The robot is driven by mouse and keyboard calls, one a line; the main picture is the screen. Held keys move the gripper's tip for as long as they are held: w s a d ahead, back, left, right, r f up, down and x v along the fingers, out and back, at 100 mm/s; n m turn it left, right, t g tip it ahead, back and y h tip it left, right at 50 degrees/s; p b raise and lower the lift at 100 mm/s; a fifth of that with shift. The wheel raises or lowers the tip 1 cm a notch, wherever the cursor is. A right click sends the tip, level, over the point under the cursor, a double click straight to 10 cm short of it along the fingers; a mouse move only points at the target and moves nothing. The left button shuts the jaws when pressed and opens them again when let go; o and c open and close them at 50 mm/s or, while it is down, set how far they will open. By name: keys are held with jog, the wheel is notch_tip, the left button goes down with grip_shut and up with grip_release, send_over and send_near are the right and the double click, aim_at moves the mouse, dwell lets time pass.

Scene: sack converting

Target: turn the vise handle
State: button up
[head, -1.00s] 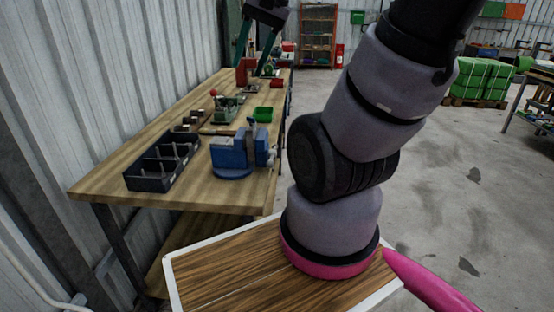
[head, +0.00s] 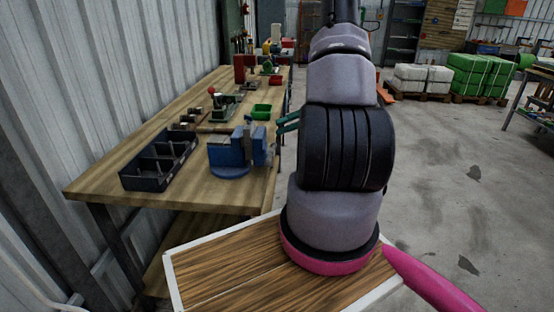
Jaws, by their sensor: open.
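The blue vise (head: 232,152) stands on the near right part of the wooden workbench (head: 225,190). Its jaw end faces right, toward the bench's edge, and the handle there is too small and partly covered to make out clearly. My gripper (head: 287,123) shows as two green fingers, apart from each other, pointing left beside the right end of the vise. The gripper's body is hidden behind my own arm. I see nothing between the fingers, and I cannot tell whether they touch the vise.
A black compartment tray (head: 160,162) lies left of the vise. A green bin (head: 261,112) and small tools stand behind it. The corrugated wall (head: 90,90) bounds the bench on the left. Concrete floor (head: 440,210) is open on the right.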

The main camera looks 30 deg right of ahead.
aim_at(271, 153)
jog(key=s+d+f+m+t, duration=0.2)
jog(key=d+f+m+t, duration=0.6)
jog(key=f+m, duration=0.55)
jog(key=x, duration=1)
jog(key=shift+w, duration=0.35)
jog(key=shift+a+f, duration=0.1)
jog(key=shift+a, duration=0.05)
grip_shut()
